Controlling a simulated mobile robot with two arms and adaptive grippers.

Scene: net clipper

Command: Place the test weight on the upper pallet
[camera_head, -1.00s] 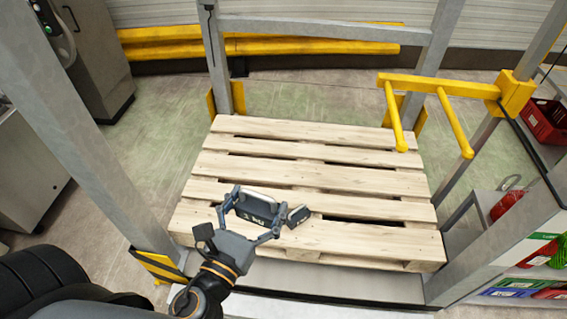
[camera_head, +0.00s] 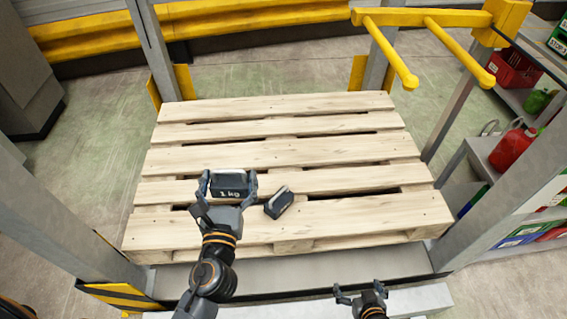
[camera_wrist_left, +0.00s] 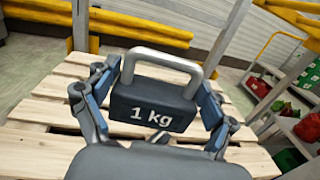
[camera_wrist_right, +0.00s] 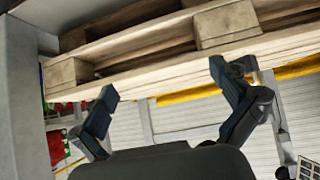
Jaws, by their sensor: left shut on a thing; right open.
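The test weight (camera_head: 229,185) is a dark block marked "1 kg" with a light grey handle. My left gripper (camera_head: 228,177) is shut on it, over the front-left part of the wooden pallet (camera_head: 275,129). In the left wrist view the weight (camera_wrist_left: 153,107) sits upright between the fingers. I cannot tell whether it touches the slats. My right gripper (camera_head: 360,291) is open and empty at the pallet's front, low. In the right wrist view the pallet's edge (camera_wrist_right: 150,45) is above its open fingers.
A second small dark block (camera_head: 279,203) with a light top lies on the pallet, right of my left gripper. Yellow prongs (camera_head: 430,45) stick out at the right, above the pallet's back. Grey posts flank the pallet. Shelves with a red can (camera_head: 511,150) stand right. The back slats are clear.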

